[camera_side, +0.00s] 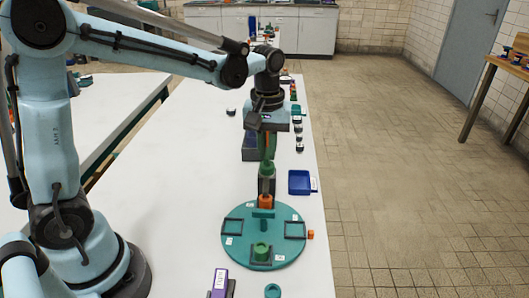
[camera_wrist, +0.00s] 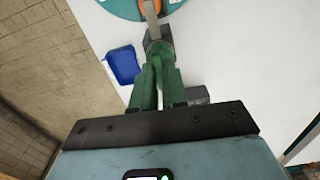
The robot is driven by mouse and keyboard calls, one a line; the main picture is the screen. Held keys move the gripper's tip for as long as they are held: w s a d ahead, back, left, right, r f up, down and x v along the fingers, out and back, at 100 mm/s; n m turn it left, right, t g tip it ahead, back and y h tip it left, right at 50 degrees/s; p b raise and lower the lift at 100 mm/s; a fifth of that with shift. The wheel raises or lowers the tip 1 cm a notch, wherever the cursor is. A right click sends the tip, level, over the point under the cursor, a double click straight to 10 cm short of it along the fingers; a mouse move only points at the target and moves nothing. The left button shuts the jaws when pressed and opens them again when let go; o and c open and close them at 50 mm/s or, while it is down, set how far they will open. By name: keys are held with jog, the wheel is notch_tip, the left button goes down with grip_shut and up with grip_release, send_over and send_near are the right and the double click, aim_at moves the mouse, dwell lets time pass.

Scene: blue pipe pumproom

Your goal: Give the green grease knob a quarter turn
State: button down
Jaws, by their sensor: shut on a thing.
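My gripper (camera_side: 267,158) points down over the white table, its green fingers brought together. In the wrist view the fingertips (camera_wrist: 159,52) meet around a small green knob (camera_wrist: 158,46). In the side view the green knob (camera_side: 267,170) sits at the top of a dark upright block (camera_side: 267,186), right below the fingers. The fingers hide part of the knob, and I cannot tell how far it is turned.
A blue tray (camera_side: 299,182) is to the right. Bare table lies left.

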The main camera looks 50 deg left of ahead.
aim_at(267, 153)
jog(key=m, duration=0.4)
jog(key=shift+m, duration=0.3)
jog(key=m, duration=0.8)
jog(key=shift+m, duration=2.3)
jog(key=c, duration=1.2)
grip_release()
jog(key=shift+o, duration=0.2)
notch_tip(267, 153, up, 12)
